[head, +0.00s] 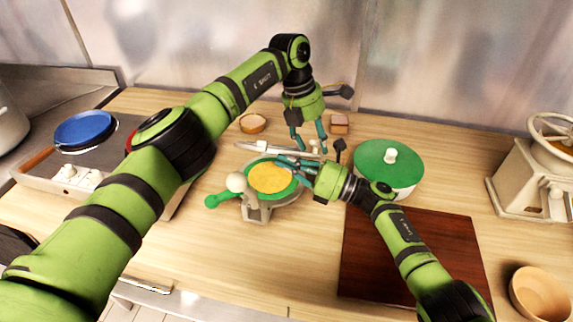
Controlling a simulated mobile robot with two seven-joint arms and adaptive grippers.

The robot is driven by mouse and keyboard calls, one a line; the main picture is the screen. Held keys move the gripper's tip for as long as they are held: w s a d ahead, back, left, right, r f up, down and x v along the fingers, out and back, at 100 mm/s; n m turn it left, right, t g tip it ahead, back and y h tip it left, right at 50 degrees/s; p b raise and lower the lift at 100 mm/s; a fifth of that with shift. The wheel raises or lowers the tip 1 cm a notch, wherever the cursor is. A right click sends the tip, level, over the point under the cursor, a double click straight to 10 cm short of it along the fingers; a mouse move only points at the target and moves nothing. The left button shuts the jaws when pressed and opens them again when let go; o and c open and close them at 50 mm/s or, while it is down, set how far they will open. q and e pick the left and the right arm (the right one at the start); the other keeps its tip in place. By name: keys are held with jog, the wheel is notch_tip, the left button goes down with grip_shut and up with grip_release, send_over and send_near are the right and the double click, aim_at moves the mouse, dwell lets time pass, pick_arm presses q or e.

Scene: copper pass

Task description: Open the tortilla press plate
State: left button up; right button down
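The tortilla press (257,212) stands on the wooden counter near the middle of the head view. It has a grey body, a round green rim, a pale knob (237,182) and a green handle (218,200) pointing left. A yellow round (272,178) shows face up inside the rim. My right gripper (284,165) reaches in from the right, its teal fingers over the press's upper right rim. Its finger gap and any contact are unclear. My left gripper (309,146) points down behind the press, fingers apart, with nothing visible between them.
A white pot with a green lid (378,158) and a dark board (369,255) stand right of the press. A silver utensil (262,147) lies behind it. A cooktop with a blue pan (85,129) is left. A bowl (538,292) sits lower right.

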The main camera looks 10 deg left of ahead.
pick_arm(q)
jog(key=shift+w+f, duration=0.1)
jog(key=shift+f, duration=0.2)
pick_arm(e)
jog(key=shift+w, duration=0.4)
pick_arm(q)
jog(key=shift+r, duration=0.1)
